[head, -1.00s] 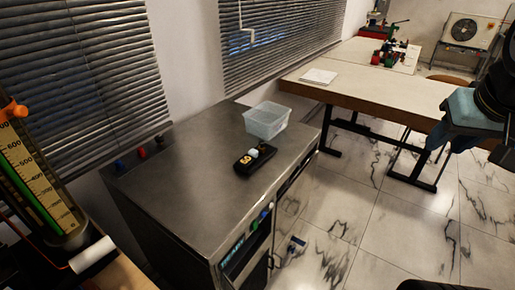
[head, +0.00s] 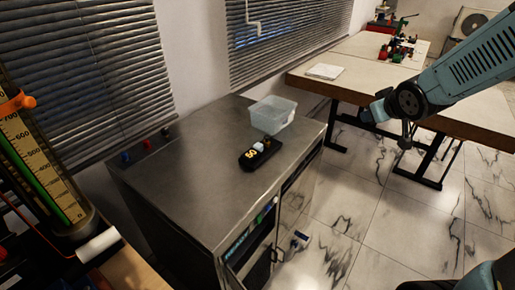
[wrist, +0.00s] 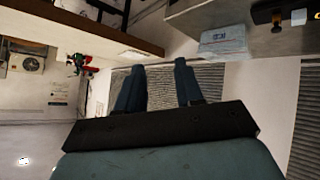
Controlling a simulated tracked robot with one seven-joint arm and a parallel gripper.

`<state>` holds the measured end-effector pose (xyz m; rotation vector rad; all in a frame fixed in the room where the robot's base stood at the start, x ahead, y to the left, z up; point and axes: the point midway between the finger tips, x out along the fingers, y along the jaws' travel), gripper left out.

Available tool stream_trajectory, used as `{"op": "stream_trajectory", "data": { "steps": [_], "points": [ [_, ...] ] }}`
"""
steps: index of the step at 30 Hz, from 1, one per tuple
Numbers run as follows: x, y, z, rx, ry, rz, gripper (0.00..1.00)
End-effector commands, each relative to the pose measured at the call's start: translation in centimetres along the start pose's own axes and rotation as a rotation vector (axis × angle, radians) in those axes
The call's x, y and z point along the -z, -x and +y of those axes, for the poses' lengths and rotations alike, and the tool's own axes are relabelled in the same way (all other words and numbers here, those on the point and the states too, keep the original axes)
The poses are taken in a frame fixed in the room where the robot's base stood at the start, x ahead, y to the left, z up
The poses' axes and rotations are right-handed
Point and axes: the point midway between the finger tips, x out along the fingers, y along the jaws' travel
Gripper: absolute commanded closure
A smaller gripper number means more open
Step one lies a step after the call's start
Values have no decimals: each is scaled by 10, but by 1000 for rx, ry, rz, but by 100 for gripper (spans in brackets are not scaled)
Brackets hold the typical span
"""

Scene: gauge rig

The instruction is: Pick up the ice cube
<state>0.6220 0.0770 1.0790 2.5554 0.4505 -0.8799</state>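The ice cube (head: 259,146) is a small pale block on a black holder (head: 246,164) with a yellow mark, on top of the metal cabinet (head: 185,190). In the wrist view, which looks upside down, the cube (wrist: 298,17) shows at the top right on the black holder (wrist: 264,14). My gripper (wrist: 159,65) is open, its two dark blue fingers apart with nothing between them. It is away from the cube, which lies off to the right of the fingers in that view. In the head view my arm is at the right, beyond the cabinet; the fingers are not clear there.
A clear plastic container (head: 272,116) stands just behind the holder and also shows in the wrist view (wrist: 222,42). A wooden-edged table (head: 345,84) is behind at right. Blinds (head: 80,70) line the wall. A tall gauge (head: 40,165) stands at left. The cabinet's left top is mostly clear.

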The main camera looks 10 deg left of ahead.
Motion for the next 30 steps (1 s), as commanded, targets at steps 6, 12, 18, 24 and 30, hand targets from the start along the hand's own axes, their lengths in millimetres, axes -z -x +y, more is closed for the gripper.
{"op": "stream_trajectory", "data": {
  "steps": [6,12,18,24,30],
  "points": [
    [4,-51,-48,150,95,108,64],
    [0,-84,-101,315,148,211,64],
    [-11,-102,-158,503,166,308,64],
    [-22,-106,-199,651,156,377,64],
    [-26,-107,-216,715,145,406,64]
  ]
}}
